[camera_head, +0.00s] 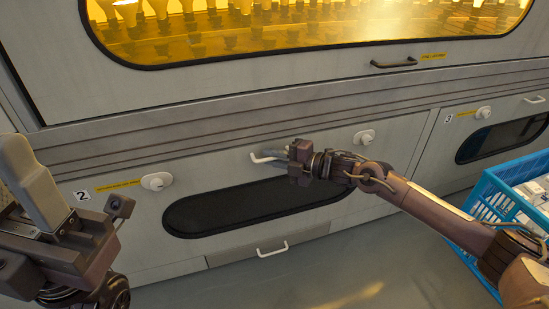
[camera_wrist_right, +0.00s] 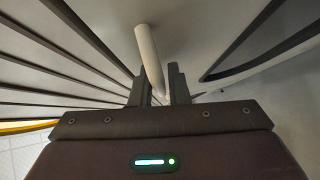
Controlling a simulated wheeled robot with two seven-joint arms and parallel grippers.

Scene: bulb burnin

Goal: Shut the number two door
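The number two door is a grey lower panel (camera_head: 225,172) with a dark rounded window (camera_head: 250,205) and a yellow strip beside its "2" label (camera_head: 82,196). It looks close to flush with the cabinet front; I cannot tell whether a small gap is left. My right gripper (camera_head: 279,157) is at the door's white bar handle (camera_head: 260,157). In the right wrist view the handle (camera_wrist_right: 150,55) runs between the fingers (camera_wrist_right: 160,92), which sit close on both sides of it. My left gripper (camera_head: 30,172) is raised at the left, away from the handle; its fingertips' gap is unclear.
White knobs sit on the panel at left (camera_head: 157,181) and right (camera_head: 364,137). A number three door (camera_head: 480,125) is to the right. A blue crate (camera_head: 495,195) stands at the right by my right arm. Above is an amber-lit window (camera_head: 300,35) with a dark handle (camera_head: 393,63). Floor in front is clear.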

